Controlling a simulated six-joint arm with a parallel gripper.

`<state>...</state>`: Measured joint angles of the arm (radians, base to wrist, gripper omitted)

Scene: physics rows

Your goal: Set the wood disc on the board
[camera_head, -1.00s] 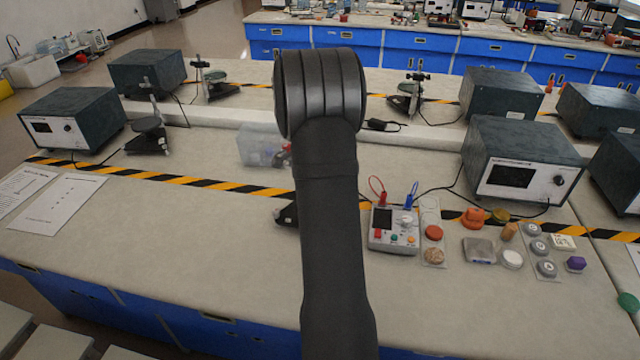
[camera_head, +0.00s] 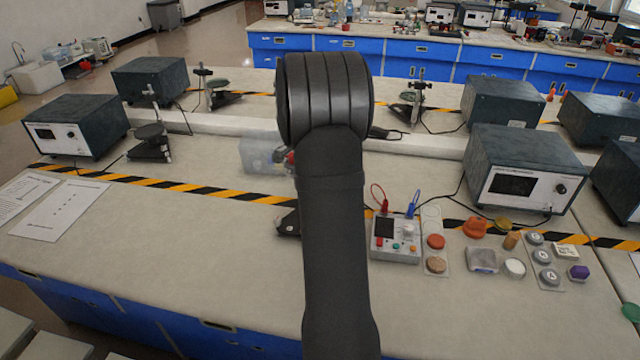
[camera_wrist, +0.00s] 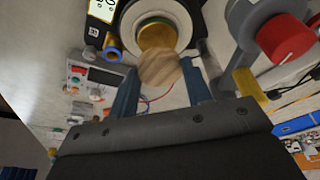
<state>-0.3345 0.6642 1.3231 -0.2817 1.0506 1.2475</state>
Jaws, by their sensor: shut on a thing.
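In the wrist view my gripper (camera_wrist: 160,82) has its two blue-grey fingers on either side of a round, grained wood disc (camera_wrist: 160,67) and is shut on it. A gold-coloured round part within a white ring shows just behind the disc; I cannot tell the gap between them. In the head view my dark arm hides the gripper and the held disc. A thin pale board (camera_head: 432,213) lies right of the small meter. It carries an orange-red disc (camera_head: 436,241) and a speckled tan disc (camera_head: 436,265), with a pale empty circle at its far end.
The small meter (camera_head: 396,240) with red and blue leads stands left of the board. Right of it are a clear box (camera_head: 481,260), a white disc (camera_head: 514,268) and several grey lettered discs. A large instrument (camera_head: 525,180) stands behind. The bench's left front is clear.

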